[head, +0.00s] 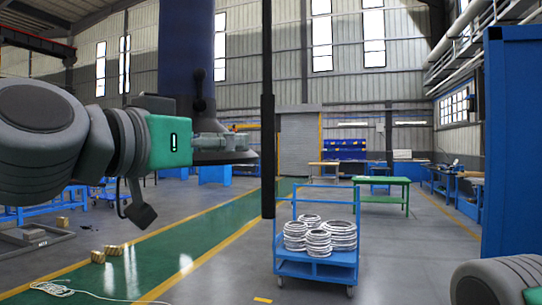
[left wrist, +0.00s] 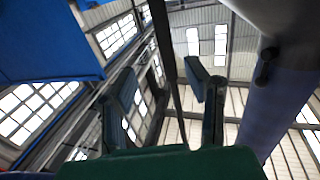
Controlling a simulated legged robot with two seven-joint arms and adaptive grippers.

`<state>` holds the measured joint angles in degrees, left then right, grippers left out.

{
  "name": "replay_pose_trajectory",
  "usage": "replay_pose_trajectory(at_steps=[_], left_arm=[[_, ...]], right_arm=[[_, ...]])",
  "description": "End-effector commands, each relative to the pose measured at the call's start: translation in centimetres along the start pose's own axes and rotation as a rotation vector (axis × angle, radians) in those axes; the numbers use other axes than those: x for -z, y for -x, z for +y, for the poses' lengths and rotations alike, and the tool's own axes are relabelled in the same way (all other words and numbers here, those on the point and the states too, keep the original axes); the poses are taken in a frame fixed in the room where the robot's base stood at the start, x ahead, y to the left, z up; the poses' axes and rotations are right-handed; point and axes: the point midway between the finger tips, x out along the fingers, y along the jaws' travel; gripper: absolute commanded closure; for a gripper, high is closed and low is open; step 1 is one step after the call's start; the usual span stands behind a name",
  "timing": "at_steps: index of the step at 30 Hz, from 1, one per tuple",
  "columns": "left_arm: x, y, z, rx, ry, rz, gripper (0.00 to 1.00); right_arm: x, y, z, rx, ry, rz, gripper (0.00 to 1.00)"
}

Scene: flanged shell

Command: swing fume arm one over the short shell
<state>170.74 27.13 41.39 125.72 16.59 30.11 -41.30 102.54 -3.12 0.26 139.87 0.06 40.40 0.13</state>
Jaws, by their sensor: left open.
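A fume arm shows in the head view as a thick dark-blue tube (head: 186,45) hanging from above, with a dark flared hood (head: 225,158) at its lower end. A black handle (head: 197,88) stands on the tube's near side. My left gripper (head: 236,142) is in front of the hood, level with it; I cannot tell whether they touch. In the left wrist view the left gripper (left wrist: 162,88) has its fingers apart with nothing held, and the tube (left wrist: 283,85) and handle (left wrist: 265,68) are to the right. I cannot make out a short shell. My right gripper is out of frame.
A black vertical pole (head: 267,120) stands just right of the hood. A blue cart (head: 317,268) carries several stacked metal rings (head: 318,243). A tall blue panel (head: 512,140) closes the right side. Small blocks (head: 98,257) and a pale rope (head: 50,288) lie lower left.

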Motion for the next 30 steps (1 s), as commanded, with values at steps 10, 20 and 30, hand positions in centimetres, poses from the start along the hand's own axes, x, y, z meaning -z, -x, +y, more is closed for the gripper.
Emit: replay_pose_trajectory(at_steps=[10, 20, 30], left_arm=[[-0.3, -7.0, 0.0, 0.002, 0.002, -0.011, 0.57], [-0.2, -12.5, 0.3, 0.003, -0.001, -0.008, 0.57], [-0.4, -13.6, -0.2, 0.002, 0.002, -0.006, 0.57]], right_arm=[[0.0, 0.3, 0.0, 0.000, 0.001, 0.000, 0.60], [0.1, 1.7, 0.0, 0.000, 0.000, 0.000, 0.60], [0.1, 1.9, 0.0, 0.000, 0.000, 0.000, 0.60]])
